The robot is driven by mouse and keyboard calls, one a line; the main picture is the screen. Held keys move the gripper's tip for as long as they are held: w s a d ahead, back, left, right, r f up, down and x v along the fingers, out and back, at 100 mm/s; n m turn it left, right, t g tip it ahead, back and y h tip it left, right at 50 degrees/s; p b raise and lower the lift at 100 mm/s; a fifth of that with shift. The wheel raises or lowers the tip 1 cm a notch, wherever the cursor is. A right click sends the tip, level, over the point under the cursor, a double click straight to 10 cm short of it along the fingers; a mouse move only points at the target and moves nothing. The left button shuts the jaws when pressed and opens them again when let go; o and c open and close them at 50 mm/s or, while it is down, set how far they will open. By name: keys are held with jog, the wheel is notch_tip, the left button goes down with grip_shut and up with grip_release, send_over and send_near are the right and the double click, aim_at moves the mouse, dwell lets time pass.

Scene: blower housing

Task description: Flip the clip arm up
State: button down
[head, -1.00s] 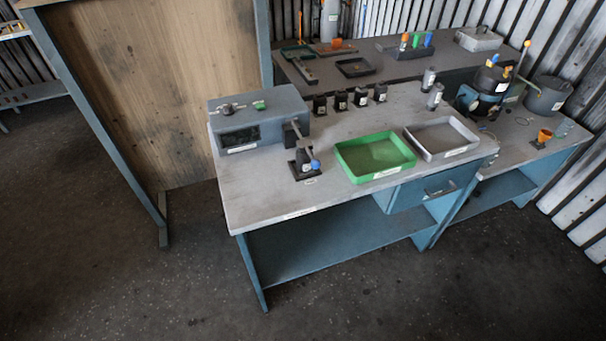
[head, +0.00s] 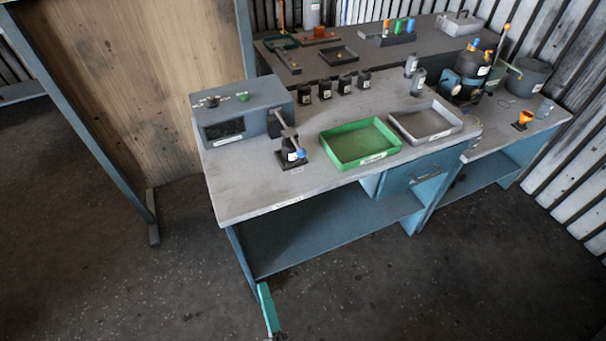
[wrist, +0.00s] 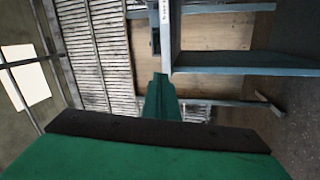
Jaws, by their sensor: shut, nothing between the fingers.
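A grey-blue box (head: 245,112) with a dark display stands at the left end of the workbench (head: 240,190). The bar slopes down toward the bench front. My green gripper (head: 265,290) is low in front of the bench's front left leg, below the top and apart from the arm. In the wrist view its green fingers (wrist: 161,95) are together and empty. The clip arm is not visible there.
A green tray (head: 345,165) and a grey tray (head: 440,133) sit right of the black part. Several small black containers (head: 325,90) line the back. A wooden panel (head: 120,80) stands left of the bench. The floor in front is clear.

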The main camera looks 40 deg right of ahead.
jog(key=w+d+r+n+t+h, duration=0.1)
jog(key=w+d+r+n, duration=0.1)
jog(key=w+d+n, duration=0.2)
jog(key=w+d+r+n+t+h, duration=0.1)
jog(key=w+d+r+n, duration=0.1)
jog(key=d+n, duration=0.5)
jog(key=w+d+r+n+t+h, duration=0.1)
jog(key=w+d+n, duration=0.4)
jog(key=d, duration=0.7)
jog(key=shift+w+d+r+n, duration=0.2)
jog(key=shift+w+r+n, duration=0.15)
jog(key=shift+r+n, duration=0.2)
jog(key=x, duration=1)
jog(key=shift+r, duration=0.1)
